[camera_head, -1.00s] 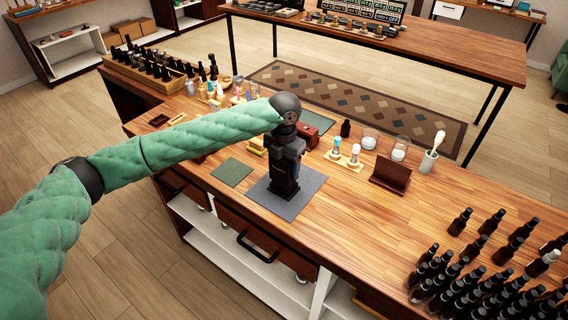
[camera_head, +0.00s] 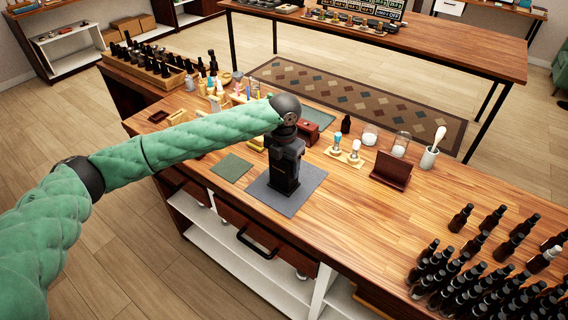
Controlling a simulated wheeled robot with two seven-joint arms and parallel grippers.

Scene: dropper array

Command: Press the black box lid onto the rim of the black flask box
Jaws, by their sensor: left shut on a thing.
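My left gripper (camera_head: 285,183) points straight down over the dark grey mat (camera_head: 312,178) near the front of the wooden counter. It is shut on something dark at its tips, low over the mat. The black flask box and its lid cannot be told apart from the black gripper at this size. The gripper and wrist hide what is under and behind them. My right gripper is not in view.
A green mat (camera_head: 231,167) lies left of the grey mat. Behind stand a red-brown box (camera_head: 309,132), droppers on a wooden stand (camera_head: 346,156), glass jars (camera_head: 370,136) and a brown holder (camera_head: 391,171). Many dark bottles (camera_head: 470,275) crowd the right. The counter between is clear.

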